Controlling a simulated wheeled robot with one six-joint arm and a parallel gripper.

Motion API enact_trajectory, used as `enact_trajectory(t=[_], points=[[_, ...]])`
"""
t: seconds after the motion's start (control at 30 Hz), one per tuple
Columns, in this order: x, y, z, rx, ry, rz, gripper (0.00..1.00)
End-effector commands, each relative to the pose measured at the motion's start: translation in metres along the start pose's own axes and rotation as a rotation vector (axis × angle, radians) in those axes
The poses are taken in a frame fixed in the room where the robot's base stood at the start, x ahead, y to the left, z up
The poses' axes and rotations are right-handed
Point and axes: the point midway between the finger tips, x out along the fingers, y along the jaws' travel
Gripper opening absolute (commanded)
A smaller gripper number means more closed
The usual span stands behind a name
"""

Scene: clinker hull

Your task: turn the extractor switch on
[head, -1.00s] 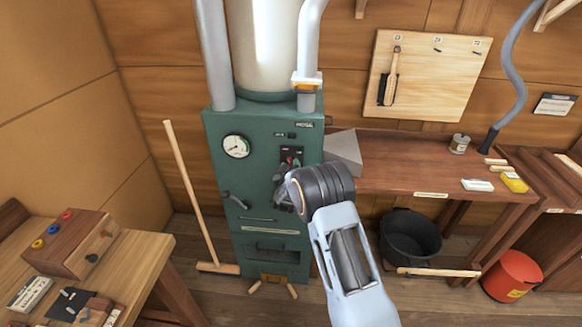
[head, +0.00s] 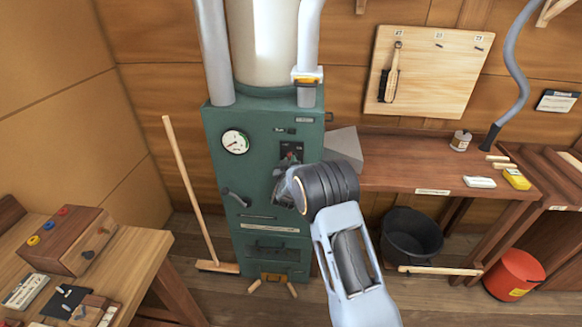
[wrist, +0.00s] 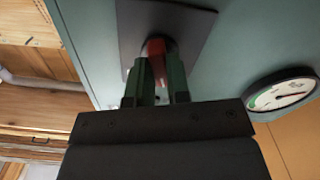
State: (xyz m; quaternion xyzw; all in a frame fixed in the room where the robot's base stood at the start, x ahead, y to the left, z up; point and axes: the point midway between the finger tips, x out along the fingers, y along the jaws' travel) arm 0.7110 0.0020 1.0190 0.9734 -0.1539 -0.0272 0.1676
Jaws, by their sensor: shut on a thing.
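The extractor switch has a dark plate (head: 291,150) on the front of the green cabinet (head: 222,170), right of the round gauge. In the wrist view its red lever (wrist: 156,47) stands out from the dark plate (wrist: 190,25). My gripper (wrist: 158,72) has its two fingers on either side of the red lever and is shut on it. In the head view my gripper (head: 282,190) is just in front of the cabinet, below the plate. My wrist hides part of the cabinet front, and the lever is hard to make out there.
The round gauge (head: 235,142) also shows in the wrist view (wrist: 282,94). A broom (head: 187,190) leans left of the cabinet. A workbench (head: 430,176) stands right, with a black bucket (head: 411,236) under it. A wooden table (head: 140,265) is at lower left.

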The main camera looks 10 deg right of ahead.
Motion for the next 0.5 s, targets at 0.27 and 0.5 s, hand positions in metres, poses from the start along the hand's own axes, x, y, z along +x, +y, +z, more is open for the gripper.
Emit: enact_trajectory(t=[0.27,0.5], points=[[0.0004,-0.0031,0.0082,0.239,0.006,0.001,0.00],[0.0004,-0.0025,0.0069,0.468,0.007,0.002,0.00]])
